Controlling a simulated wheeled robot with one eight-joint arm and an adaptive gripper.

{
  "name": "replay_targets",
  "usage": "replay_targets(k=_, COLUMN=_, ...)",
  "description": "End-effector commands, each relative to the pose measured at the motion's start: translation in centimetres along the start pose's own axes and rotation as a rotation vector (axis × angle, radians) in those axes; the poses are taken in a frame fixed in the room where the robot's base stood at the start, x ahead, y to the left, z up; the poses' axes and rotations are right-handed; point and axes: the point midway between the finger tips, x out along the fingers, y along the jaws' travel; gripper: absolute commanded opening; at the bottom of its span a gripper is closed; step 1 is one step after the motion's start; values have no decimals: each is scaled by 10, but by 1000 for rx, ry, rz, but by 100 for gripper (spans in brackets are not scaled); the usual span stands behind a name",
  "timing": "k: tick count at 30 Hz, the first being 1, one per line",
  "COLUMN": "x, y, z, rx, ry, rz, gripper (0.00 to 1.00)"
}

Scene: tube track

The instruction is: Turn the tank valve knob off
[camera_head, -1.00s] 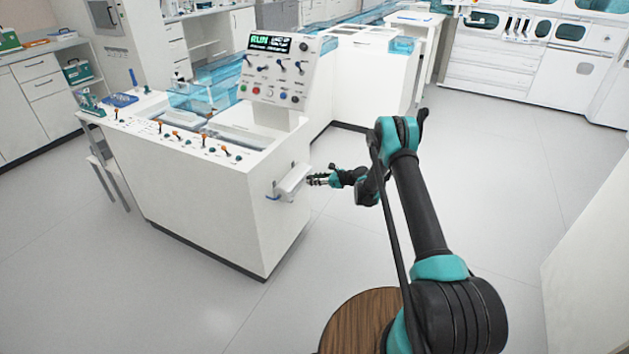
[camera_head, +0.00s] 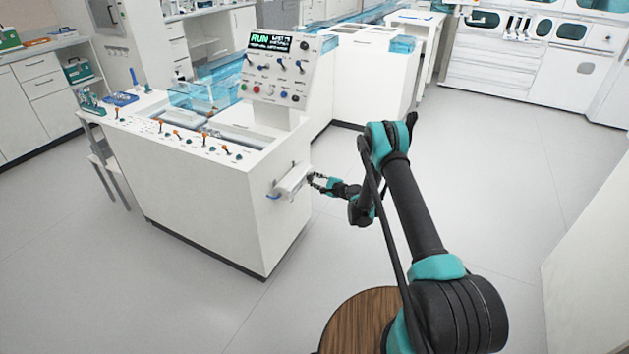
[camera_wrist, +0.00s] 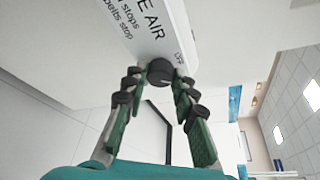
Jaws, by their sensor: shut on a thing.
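The dark round valve knob (camera_wrist: 160,71) sits on a white labelled box (camera_wrist: 150,25) with lettering that reads in part "AIR". In the head view this white box (camera_head: 292,179) sticks out from the end wall of the white console. My gripper (camera_wrist: 159,77) has its two green-padded fingers around the knob, one on each side, and is shut on it. In the head view my gripper (camera_head: 316,180) reaches the box from the right. The knob is too small to make out there. No tank is clearly visible.
The white console (camera_head: 200,205) carries a control panel (camera_head: 275,67) with a green RUN display and several orange-topped levers. A blue handle (camera_head: 273,197) is below the box. Open floor (camera_head: 490,200) lies to the right.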

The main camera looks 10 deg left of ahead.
Motion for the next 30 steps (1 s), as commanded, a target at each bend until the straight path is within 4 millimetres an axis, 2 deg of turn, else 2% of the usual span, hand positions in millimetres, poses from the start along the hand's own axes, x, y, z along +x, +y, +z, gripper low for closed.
replay_targets(k=13, x=0, y=3, z=0, rx=-257, ry=-1, rz=-104, gripper=0)
replay_targets(k=30, x=-1, y=2, z=1, rx=-317, ry=-1, rz=-128, gripper=0)
